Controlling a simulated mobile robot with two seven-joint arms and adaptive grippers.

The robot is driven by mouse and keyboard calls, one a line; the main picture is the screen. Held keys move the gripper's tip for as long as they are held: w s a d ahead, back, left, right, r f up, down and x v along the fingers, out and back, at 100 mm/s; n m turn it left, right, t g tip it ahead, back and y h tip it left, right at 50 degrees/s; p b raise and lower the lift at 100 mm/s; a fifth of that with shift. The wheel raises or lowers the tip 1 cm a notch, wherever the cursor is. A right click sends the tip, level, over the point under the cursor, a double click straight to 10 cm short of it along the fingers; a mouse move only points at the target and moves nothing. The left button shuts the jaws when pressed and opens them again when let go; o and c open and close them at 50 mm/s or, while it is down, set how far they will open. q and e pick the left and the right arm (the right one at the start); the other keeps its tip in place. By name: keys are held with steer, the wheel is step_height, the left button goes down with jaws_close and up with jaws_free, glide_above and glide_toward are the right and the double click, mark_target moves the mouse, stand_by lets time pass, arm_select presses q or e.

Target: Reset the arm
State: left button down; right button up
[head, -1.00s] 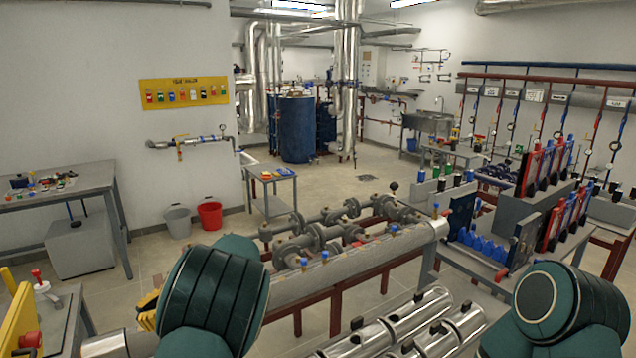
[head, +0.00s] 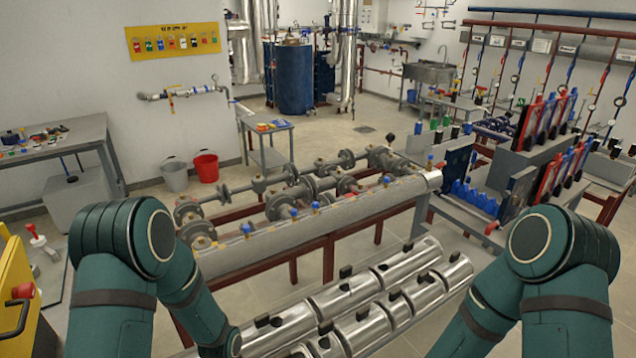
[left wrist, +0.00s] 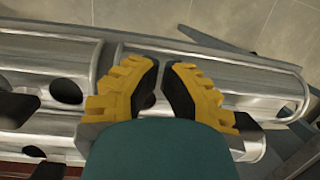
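My left gripper (left wrist: 163,72) shows in the left wrist view, with yellow fingers and dark pads. Its fingertips are almost together, with only a thin gap and nothing seen between them. It is over the shiny metal cylinders (left wrist: 225,84); I cannot tell how far above them. In the head view my dark green left arm (head: 150,240) bends down at the lower left, and its gripper is hidden. My right arm (head: 560,250) bends down at the lower right, and its gripper is out of view.
Metal-clad cylinders (head: 400,267) with black fittings lie between my arms. Behind them stands a pipe rack (head: 330,226) with valves and flanges. A bench with blue bottles (head: 473,196) is at the right. A yellow panel (head: 30,290) is close to my left arm.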

arm_select(q)
steer(key=s+d+r+m+t+h, duration=0.1)
steer(key=s+d+m+t+h, duration=0.25)
steer(key=d, duration=0.45)
steer(key=shift+m+t, duration=0.45)
steer(key=shift+m, duration=0.2)
steer(key=f+b, duration=0.4)
steer(key=shift+s+f+b, duration=0.3)
steer(key=shift+s, duration=0.05)
steer(key=shift+a, duration=0.1)
